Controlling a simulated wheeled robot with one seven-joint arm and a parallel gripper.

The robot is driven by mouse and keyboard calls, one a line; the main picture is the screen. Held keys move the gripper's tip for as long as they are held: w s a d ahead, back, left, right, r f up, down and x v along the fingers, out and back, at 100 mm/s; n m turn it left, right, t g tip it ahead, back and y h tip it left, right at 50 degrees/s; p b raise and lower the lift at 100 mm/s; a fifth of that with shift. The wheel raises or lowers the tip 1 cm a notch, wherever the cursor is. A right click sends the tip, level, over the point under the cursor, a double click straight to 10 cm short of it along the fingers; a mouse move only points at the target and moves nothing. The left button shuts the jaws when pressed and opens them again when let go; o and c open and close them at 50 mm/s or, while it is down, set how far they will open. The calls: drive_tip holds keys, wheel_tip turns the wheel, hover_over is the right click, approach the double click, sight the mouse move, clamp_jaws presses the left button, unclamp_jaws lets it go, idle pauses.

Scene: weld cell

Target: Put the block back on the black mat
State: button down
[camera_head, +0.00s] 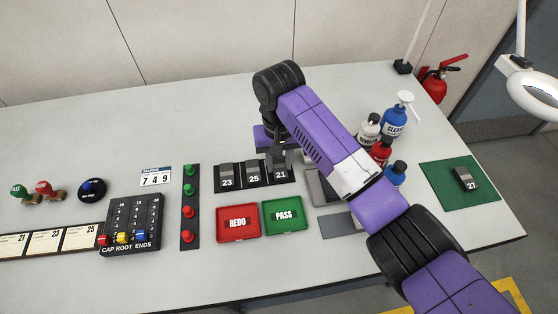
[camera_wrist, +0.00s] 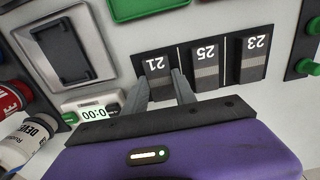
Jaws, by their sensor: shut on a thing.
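The red REDO tray (camera_head: 238,222) and green PASS tray (camera_head: 285,215) lie in front of the mat. Several bottles (camera_head: 394,120) stand right of my arm. A grey device with a display (camera_wrist: 92,112) sits beside block 21. Pegs on a strip (camera_head: 188,212) stand left.

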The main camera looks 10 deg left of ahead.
sight(279, 166)
drive_tip(key=shift+f, duration=0.1)
drive_tip(key=c, duration=1)
unclamp_jaws()
wheel_tip(279, 166, up, 12)
drive_tip(key=shift+r+p, duration=0.15)
drive_tip(key=shift+p, duration=0.7)
